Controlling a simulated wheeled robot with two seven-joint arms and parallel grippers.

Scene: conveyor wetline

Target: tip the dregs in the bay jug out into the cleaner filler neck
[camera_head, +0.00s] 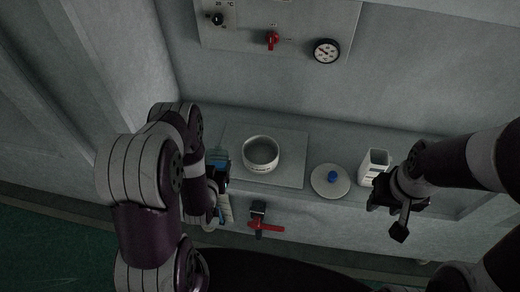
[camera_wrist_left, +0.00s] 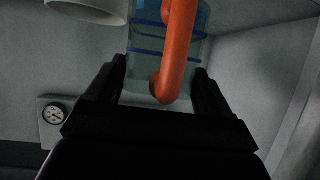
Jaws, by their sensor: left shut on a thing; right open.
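The bay jug (camera_head: 218,158) is clear bluish plastic and shows only partly beside my left gripper (camera_head: 216,180) in the head view. In the left wrist view the jug (camera_wrist_left: 145,62) has blue bands and an orange handle (camera_wrist_left: 179,45), which runs between the fingers of my left gripper (camera_wrist_left: 160,88). That gripper is shut on the jug. The jug's contents cannot be made out. The cleaner filler neck appears to be the wide white ring (camera_head: 262,168), open at the top, just right of the jug. My right gripper (camera_head: 397,215) is open, in front of a white container.
A round lid with a blue knob (camera_head: 331,178) lies right of the ring. The white open container (camera_head: 374,166) stands further right. A red-handled valve (camera_head: 265,227) sticks out below the ledge. A panel with a gauge (camera_head: 326,51) is on the back wall.

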